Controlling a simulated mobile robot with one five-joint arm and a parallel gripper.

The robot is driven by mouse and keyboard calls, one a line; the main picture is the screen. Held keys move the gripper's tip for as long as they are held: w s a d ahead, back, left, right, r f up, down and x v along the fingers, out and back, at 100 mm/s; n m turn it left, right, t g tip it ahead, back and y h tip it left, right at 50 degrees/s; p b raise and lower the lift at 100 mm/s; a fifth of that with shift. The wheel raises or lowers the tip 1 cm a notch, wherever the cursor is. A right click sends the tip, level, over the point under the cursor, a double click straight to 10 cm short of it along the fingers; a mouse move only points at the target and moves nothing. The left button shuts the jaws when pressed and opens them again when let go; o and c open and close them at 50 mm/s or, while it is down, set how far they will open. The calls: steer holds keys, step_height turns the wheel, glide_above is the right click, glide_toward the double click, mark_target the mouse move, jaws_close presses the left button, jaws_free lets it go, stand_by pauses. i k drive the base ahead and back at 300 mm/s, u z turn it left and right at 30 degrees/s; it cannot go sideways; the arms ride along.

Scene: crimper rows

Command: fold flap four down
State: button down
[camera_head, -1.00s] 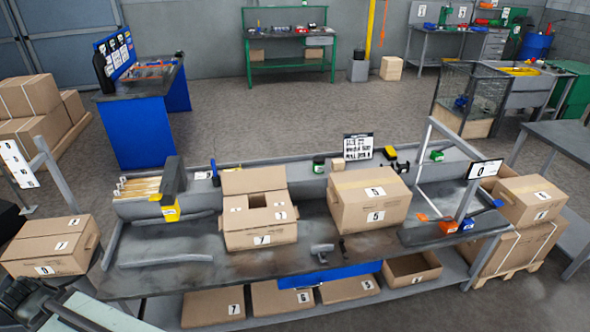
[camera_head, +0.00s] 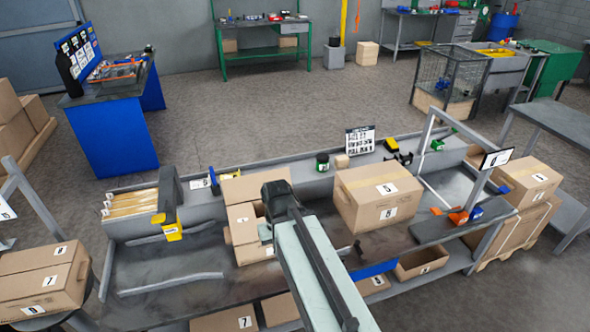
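A cardboard box (camera_head: 243,232) stands on the grey workbench, its top partly open. Its back flap (camera_head: 243,188) stands raised behind the opening. My arm crosses the box's right side, hiding much of its front, its front label and right part. No flap number four can be read. My gripper (camera_head: 270,200) is at the dark end of the pale arm, over the box's right part. Its fingers cannot be made out, nor whether it touches a flap.
A closed box labelled 5 (camera_head: 378,197) stands close on the right of my arm. A yellow-and-grey tool (camera_head: 170,205) stands to the left. A metal frame with a small sign (camera_head: 497,158) rises at the right. The left bench top is largely bare.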

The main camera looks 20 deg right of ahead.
mark_target(247, 187)
steer(key=z, duration=0.15)
steer(key=i, duration=1.2)
steer(key=u, duration=0.1)
